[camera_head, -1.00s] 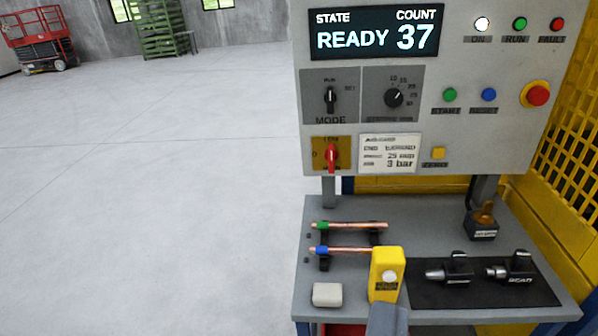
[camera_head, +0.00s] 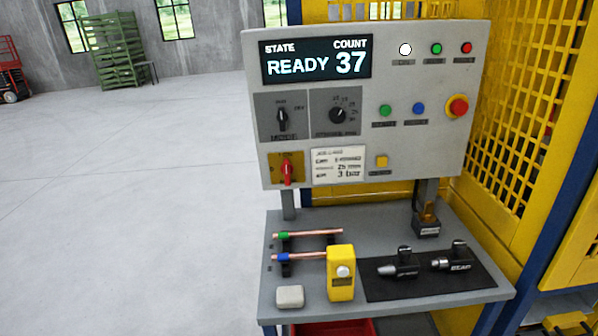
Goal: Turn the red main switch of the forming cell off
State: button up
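The red main switch (camera_head: 287,171) is on a yellow plate (camera_head: 275,163) at the lower left of the grey control panel (camera_head: 330,210). Its handle stands about upright; the plate's lettering is too small to read now. The display (camera_head: 316,60) is lit and reads READY, count 37. The white lamp (camera_head: 405,49) at the top right of the panel looks lit. My gripper is not in view.
Below the panel is a grey bench (camera_head: 275,300) with copper tubes (camera_head: 310,235), a yellow device (camera_head: 341,280), a pale block (camera_head: 290,297) and black tools (camera_head: 400,264) on a dark mat. A yellow mesh guard (camera_head: 530,90) stands right. The floor (camera_head: 120,220) left is open.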

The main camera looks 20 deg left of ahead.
aim_at(287, 169)
jog(key=i, duration=0.85)
jog(key=u, duration=0.05)
